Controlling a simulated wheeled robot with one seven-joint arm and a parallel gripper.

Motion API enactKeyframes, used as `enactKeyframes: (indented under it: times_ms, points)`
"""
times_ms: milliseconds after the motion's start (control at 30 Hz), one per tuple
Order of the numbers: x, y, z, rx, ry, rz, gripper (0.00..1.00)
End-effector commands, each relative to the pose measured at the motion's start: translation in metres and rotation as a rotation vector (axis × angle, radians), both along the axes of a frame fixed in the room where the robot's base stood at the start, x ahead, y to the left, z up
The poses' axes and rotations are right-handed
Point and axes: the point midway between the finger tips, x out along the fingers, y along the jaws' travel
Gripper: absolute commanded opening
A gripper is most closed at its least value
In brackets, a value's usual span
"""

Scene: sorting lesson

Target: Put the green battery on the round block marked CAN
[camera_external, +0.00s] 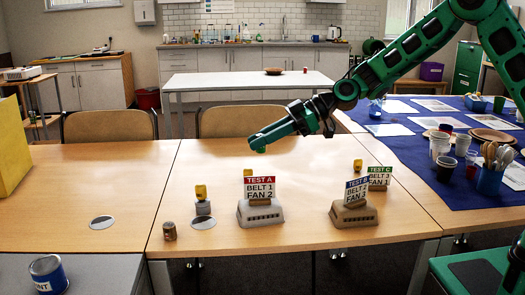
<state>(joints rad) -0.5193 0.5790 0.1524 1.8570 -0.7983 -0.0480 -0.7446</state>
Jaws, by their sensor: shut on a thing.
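My gripper (264,141) reaches in from the upper right, above the middle of the wooden table. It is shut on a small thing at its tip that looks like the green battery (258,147). The thing's green blends with my green arm, so its outline is hard to tell. No block with a readable CAN mark shows. A small round brown block (169,230) stands at the table's front edge, below and left of my gripper, but I cannot read any mark on it.
A yellow thing sits on a grey block (203,208). More small yellow things stand behind. A blue tin (48,276) is front left. The table's left part is mostly clear.

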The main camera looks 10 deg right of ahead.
Motion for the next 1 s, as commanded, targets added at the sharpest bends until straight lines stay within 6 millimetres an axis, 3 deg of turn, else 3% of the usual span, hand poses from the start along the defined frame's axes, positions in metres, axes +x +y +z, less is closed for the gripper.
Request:
enactKeyframes:
  times_ms: [33, 200, 500, 700, 900, 1000]
  points:
    - [-0.014, 0.023, 0.000, 0.002, -0.001, 0.020, 0.00]
    - [-0.055, 0.092, -0.001, 0.003, -0.002, 0.049, 0.00]
    - [-0.143, 0.195, 0.005, 0.003, -0.004, 0.089, 0.00]
    - [-0.188, 0.234, 0.009, 0.002, -0.005, 0.100, 0.00]
    - [-0.217, 0.256, 0.012, 0.002, -0.004, 0.108, 0.00]
    - [-0.213, 0.254, -0.009, -0.004, -0.003, 0.105, 0.00]
